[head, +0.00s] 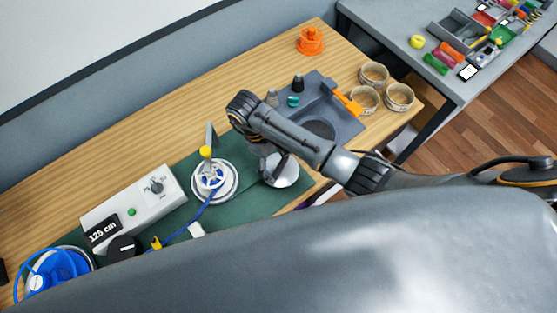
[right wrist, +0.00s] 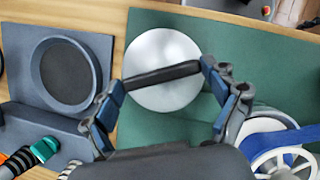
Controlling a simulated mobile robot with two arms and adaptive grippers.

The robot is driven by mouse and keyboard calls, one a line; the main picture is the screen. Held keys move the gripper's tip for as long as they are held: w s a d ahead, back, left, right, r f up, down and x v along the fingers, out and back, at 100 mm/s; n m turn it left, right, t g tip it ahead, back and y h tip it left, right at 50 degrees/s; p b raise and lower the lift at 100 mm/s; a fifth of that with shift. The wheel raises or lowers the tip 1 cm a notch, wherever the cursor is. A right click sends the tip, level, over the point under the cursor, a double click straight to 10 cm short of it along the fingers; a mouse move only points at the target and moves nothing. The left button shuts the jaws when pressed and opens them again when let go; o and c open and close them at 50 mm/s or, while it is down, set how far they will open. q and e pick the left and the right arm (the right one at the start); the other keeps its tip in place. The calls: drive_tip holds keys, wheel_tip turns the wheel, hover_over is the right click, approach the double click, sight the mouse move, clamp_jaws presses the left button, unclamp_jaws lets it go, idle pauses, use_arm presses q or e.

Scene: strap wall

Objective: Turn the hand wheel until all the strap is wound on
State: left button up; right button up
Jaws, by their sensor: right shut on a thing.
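The white reel (head: 214,180) stands on the green mat with blue strap on it and a yellow knob (head: 206,151) above it. The blue strap (head: 190,224) runs down-left past a yellow piece toward a blue spool (head: 62,272). Part of the reel and strap also shows in the right wrist view (right wrist: 283,150). My right gripper (right wrist: 162,87) is shut on the dark bar (right wrist: 160,76) across a silver disc (right wrist: 165,45), a fingertip at each end. The disc (head: 286,172) is beside the reel; whether it touches the mat is unclear. My left gripper is out of view.
A white box (head: 135,207) reads "125 cm". A grey tray (head: 343,122) with a round recess, small dark knobs and an orange tool lies behind my right arm. Three woven bowls (head: 374,74) and an orange piece (head: 310,41) stand farther back. A second table holds coloured items.

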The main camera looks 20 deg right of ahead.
drive_tip(key=o, duration=1)
drive_tip(key=shift+c, duration=0.2)
